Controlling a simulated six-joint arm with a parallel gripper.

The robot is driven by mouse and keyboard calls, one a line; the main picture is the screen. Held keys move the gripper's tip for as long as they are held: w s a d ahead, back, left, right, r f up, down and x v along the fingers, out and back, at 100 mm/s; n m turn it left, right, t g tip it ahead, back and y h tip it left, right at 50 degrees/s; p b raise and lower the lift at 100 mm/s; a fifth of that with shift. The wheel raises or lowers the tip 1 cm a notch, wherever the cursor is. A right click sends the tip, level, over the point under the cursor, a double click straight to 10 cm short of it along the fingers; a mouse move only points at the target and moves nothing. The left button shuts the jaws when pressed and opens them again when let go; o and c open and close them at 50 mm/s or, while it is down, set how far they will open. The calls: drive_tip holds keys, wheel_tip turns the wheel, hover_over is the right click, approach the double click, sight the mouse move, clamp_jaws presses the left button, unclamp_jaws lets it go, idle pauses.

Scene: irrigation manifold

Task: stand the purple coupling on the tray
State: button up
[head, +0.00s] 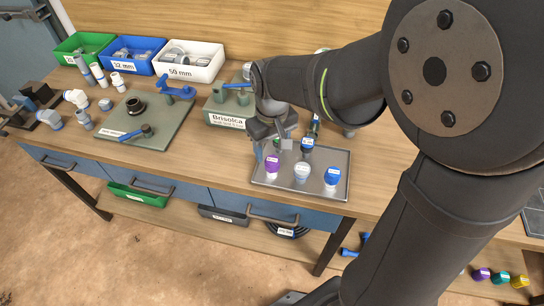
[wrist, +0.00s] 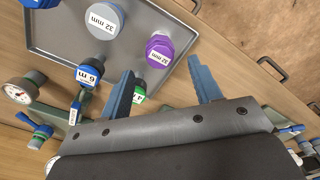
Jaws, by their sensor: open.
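The purple coupling (head: 271,166) stands upright on the metal tray (head: 318,191), near its left end. In the wrist view the purple coupling (wrist: 160,50) shows its 32 mm label and lies inside the corner of the tray (wrist: 62,40). My gripper (head: 273,146) is open, just behind the purple coupling in the head view. In the wrist view my gripper (wrist: 160,72) has its two blue-grey fingers apart, with nothing between them; the coupling is beyond the fingertips.
A grey coupling (head: 302,173) and a blue one (head: 332,177) stand in a row on the tray. A blue-capped fitting (head: 307,145) stands behind them. The Brisolca box (head: 226,112) and a grey-green board (head: 133,136) lie to the left. Bins line the back.

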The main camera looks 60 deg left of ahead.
sight(272, 159)
wheel_tip(272, 159, up, 6)
drive_tip(key=shift+r, duration=0.2)
drive_tip(key=shift+f, duration=0.15)
drive_tip(key=shift+f, duration=4.5)
